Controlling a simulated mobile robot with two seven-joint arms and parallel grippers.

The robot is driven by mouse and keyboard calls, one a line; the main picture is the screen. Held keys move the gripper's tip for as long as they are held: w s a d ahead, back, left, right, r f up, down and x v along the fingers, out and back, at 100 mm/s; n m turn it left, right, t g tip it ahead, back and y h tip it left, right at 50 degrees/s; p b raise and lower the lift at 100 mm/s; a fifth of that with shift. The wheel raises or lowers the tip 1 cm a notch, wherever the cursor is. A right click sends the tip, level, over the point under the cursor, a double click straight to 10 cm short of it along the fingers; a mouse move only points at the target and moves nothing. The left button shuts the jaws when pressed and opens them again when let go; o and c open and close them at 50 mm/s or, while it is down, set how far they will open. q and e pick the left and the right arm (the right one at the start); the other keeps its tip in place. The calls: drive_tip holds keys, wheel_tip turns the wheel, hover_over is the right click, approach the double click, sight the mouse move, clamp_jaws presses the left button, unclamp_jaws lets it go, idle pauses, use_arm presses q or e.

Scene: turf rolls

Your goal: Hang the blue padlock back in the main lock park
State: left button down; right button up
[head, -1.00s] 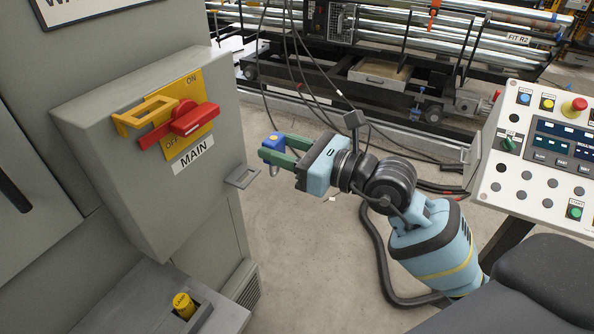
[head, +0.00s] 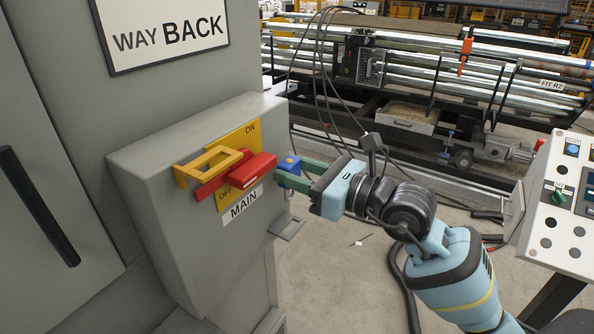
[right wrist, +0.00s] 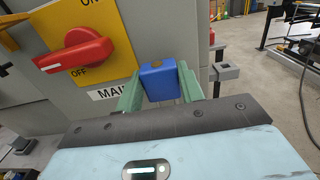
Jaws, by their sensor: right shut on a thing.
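The blue padlock (head: 290,164) is between the green fingers of my right gripper (head: 287,173), which is shut on it. In the right wrist view the padlock's blue body (right wrist: 159,82) stands between both fingers. Its shackle shows only faintly below the body in the head view. A small grey bracket (head: 288,228), which may be the lock park, sticks out from the side of the MAIN switch box (head: 160,220). The padlock is held above this bracket, apart from it. The bracket also shows in the right wrist view (right wrist: 226,72), right of the fingers. My left gripper is not in view.
The red switch handle (head: 245,174) and yellow hasp (head: 206,165) are on the box front, just left of the padlock. Black cables (head: 322,50) hang behind. A button panel (head: 566,210) stands at the right. Open floor lies below my right arm.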

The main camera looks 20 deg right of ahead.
sight(291, 195)
drive_tip(key=shift+f+b, duration=1.25)
drive_tip(key=shift+f, duration=1.65)
drive_tip(key=shift+r+p, duration=0.1)
drive_tip(key=shift+p, duration=0.25)
